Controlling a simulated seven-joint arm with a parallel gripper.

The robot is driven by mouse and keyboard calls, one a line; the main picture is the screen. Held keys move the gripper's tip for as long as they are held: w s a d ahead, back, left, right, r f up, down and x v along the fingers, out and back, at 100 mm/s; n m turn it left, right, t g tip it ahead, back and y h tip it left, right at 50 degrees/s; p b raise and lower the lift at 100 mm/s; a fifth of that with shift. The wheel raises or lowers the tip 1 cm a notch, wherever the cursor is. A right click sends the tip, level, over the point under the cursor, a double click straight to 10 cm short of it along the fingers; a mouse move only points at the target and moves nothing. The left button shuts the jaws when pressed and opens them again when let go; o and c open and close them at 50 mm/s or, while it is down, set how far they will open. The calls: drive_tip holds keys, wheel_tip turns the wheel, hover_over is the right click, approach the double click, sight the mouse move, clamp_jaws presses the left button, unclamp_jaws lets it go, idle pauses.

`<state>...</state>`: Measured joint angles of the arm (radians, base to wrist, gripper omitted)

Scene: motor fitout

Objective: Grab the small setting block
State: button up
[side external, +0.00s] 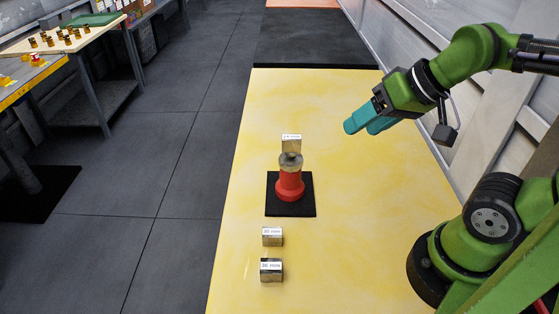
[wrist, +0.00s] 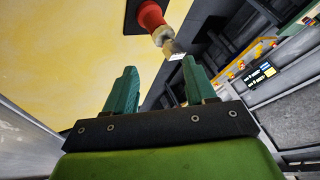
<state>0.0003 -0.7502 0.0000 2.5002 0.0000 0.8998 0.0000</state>
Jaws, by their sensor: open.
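Three metal setting blocks with white labels are in the side external view. One block (side external: 291,146) sits on top of a red stand with a metal head (side external: 290,182). A smaller-looking block (side external: 272,238) and a larger-looking block (side external: 271,271) lie on the yellow table in front of the stand. The label print is too small to read surely. My gripper (side external: 364,120), with teal fingers, is open and empty, in the air right of the stand. In the wrist view, the stand (wrist: 151,16) and its block (wrist: 174,50) show beyond my gripper (wrist: 158,67); the two table blocks are not visible.
The red stand rests on a black mat (side external: 291,209). The yellow table (side external: 345,230) is clear around the mat and blocks. A pale wall runs along its right side. Side benches (side external: 95,40) with small parts stand far left, across the dark floor.

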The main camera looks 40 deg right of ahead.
wheel_tip(320, 180, up, 7)
drive_tip(key=n+g+h, duration=0.2)
drive_tip(key=n+g, duration=0.5)
drive_tip(key=n, duration=0.6)
hover_over(292, 137)
wheel_tip(292, 137, down, 17)
drive_tip(key=shift+r, duration=0.1)
clamp_jaws()
